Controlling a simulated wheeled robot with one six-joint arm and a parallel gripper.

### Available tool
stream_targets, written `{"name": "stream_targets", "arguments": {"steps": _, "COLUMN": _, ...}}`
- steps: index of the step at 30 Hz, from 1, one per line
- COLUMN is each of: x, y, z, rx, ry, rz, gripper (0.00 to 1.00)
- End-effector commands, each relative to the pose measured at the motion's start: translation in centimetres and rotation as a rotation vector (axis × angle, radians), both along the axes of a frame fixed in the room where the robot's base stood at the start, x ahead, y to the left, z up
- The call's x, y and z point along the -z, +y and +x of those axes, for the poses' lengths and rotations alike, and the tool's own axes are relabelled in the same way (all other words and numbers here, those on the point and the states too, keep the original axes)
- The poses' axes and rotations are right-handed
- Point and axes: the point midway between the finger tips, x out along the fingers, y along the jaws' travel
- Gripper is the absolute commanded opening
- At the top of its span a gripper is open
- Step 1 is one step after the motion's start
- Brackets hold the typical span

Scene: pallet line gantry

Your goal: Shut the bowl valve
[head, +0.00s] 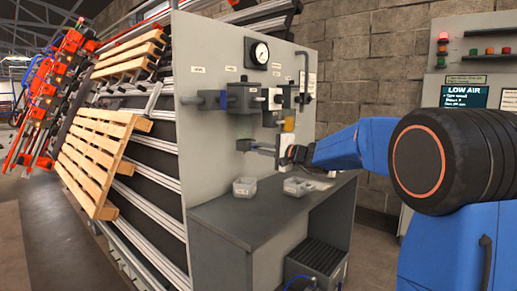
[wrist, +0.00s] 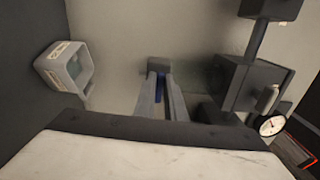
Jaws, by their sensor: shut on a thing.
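The bowl valve is a small dark block (head: 243,145) low on the grey panel's front, below the row of dark air units. In the wrist view its dark body (wrist: 158,64) sits at my fingertips against the panel. A blue handle (wrist: 158,88) runs out from it between my fingers. My gripper (head: 258,147) reaches in from the right and is shut on this handle; it also shows in the wrist view (wrist: 162,90). The fingers hide part of the handle, and I cannot tell its exact turn angle.
A dark air unit (head: 243,97) and a round gauge (head: 260,53) are above on the panel. Wooden pallets (head: 95,150) lean on the rack at left. A "LOW AIR" screen (head: 464,97) is at right.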

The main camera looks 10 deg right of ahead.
Motion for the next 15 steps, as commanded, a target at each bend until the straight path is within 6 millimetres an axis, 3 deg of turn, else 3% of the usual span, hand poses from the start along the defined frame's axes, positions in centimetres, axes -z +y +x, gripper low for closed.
{"name": "stream_targets", "arguments": {"steps": 15, "x": 0.33, "y": 0.05, "z": -0.05, "rx": -0.002, "ry": -0.038, "rz": -0.058, "gripper": 0.00}}
